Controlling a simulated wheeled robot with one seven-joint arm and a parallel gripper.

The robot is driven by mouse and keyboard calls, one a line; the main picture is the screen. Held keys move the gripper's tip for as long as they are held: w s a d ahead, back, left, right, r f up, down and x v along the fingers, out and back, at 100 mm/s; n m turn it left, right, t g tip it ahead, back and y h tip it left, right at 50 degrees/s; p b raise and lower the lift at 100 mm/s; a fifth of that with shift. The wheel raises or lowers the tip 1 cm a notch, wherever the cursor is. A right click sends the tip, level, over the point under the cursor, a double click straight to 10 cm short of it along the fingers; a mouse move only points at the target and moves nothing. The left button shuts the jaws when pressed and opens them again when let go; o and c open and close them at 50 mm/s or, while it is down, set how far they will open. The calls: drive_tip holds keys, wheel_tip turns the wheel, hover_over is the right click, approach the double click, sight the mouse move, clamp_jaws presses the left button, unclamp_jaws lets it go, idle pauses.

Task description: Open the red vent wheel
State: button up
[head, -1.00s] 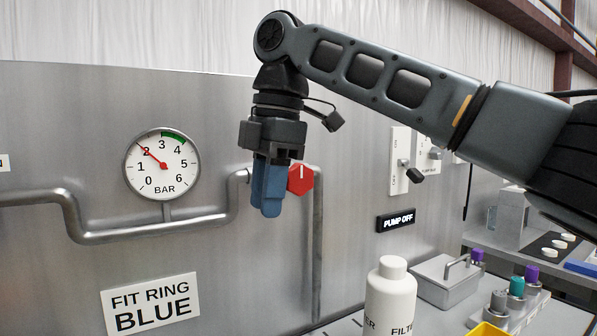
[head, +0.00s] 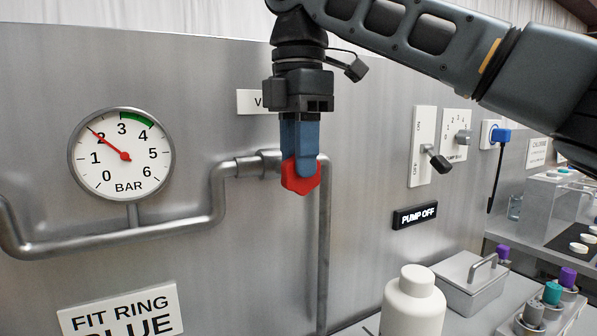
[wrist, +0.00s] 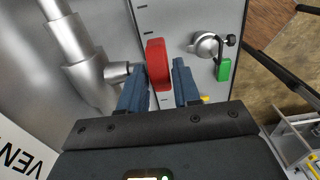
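The red vent wheel (head: 300,183) sits on the end of a grey pipe on the steel panel, in the middle of the head view. My gripper (head: 300,160) points down over it, its blue fingers covering the wheel's upper part. In the wrist view the wheel (wrist: 158,66) shows edge-on between the two fingertips (wrist: 159,80), one on each side. The fingers are apart, with what looks like a narrow gap at the right one. I cannot tell whether the left finger touches. The wheel's pointer mark is hidden.
The pressure gauge (head: 122,154) at the left reads about 2 bar. A "PUMP OFF" display (head: 415,215) and a lever switch (head: 423,148) are to the right. A white bottle (head: 413,302) and a metal box (head: 474,284) stand below on the bench. A pipe (head: 160,232) runs left of the wheel.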

drive_tip(key=shift+f, duration=1.4)
clamp_jaws()
